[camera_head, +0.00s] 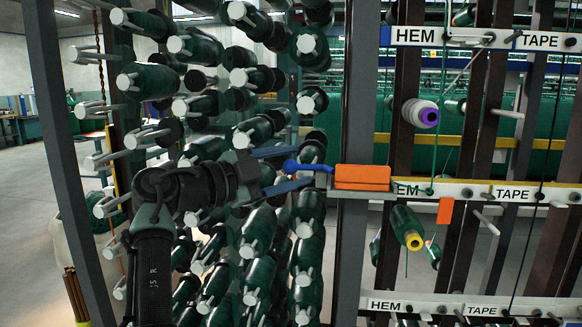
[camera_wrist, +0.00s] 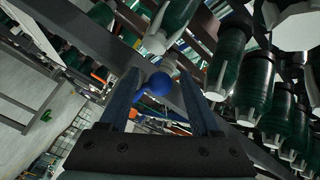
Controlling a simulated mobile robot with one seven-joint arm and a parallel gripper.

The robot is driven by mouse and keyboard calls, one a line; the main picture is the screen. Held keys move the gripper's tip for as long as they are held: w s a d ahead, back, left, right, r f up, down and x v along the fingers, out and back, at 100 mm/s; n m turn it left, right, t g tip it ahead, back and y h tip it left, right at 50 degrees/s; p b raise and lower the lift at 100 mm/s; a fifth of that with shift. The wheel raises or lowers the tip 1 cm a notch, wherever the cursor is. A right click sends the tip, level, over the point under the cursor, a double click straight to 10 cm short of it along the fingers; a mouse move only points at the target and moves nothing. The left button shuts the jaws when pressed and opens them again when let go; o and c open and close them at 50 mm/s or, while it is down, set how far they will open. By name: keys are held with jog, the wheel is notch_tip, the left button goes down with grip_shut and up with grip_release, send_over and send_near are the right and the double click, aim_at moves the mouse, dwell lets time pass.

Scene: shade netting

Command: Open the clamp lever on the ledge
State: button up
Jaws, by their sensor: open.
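The clamp lever has an orange body (camera_head: 362,177) on a narrow ledge (camera_head: 348,194) fixed to a grey upright. A blue lever with a ball knob (camera_head: 291,166) sticks out from it to the left. My gripper (camera_head: 311,164) comes from the left, with one finger above the knob and one below it. In the wrist view the blue knob (camera_wrist: 158,84) sits between the two open fingers (camera_wrist: 158,92). Gaps show between the knob and both fingers there. The orange body is mostly hidden in the wrist view.
Many green thread spools (camera_head: 257,238) on pegs crowd around and below my arm. A grey post (camera_head: 354,90) stands behind the clamp. To the right are white HEM and TAPE rails (camera_head: 470,305), a white spool (camera_head: 420,113) and an orange tag (camera_head: 445,211).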

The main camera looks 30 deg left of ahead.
jog(key=p+v, duration=0.1)
jog(key=v, duration=1.1)
jog(key=shift+s, duration=0.35)
jog(key=shift+a, duration=0.1)
